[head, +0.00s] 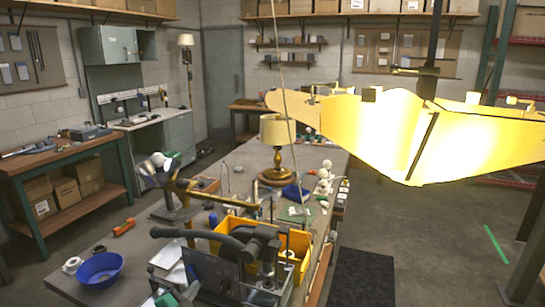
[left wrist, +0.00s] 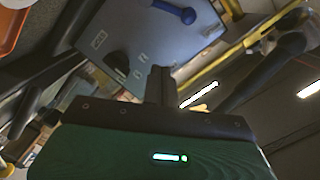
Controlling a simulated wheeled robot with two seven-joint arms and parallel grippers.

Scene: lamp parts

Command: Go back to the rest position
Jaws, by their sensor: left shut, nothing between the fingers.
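My left gripper (left wrist: 160,80) shows in the left wrist view as two dark fingers shut together with nothing between them. They lie in front of a grey-blue panel (left wrist: 128,40) with a blue knob (left wrist: 178,11) and a white label. In the head view, dark arm parts lie low in the middle above the cluttered table, and the fingertips are hard to tell apart there. The table lamp (head: 278,132), with a cream shade and a brown turned base, stands upright further back on the table, apart from those dark parts. My right gripper is not in view.
The grey table (head: 120,240) carries a blue bowl (head: 100,268), an orange-red tool (head: 124,227), a yellow bin (head: 298,242) and a brass-coloured lamp arm (head: 205,195). A large bright yellow shape (head: 400,125) fills the upper right. Open floor lies right of the table.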

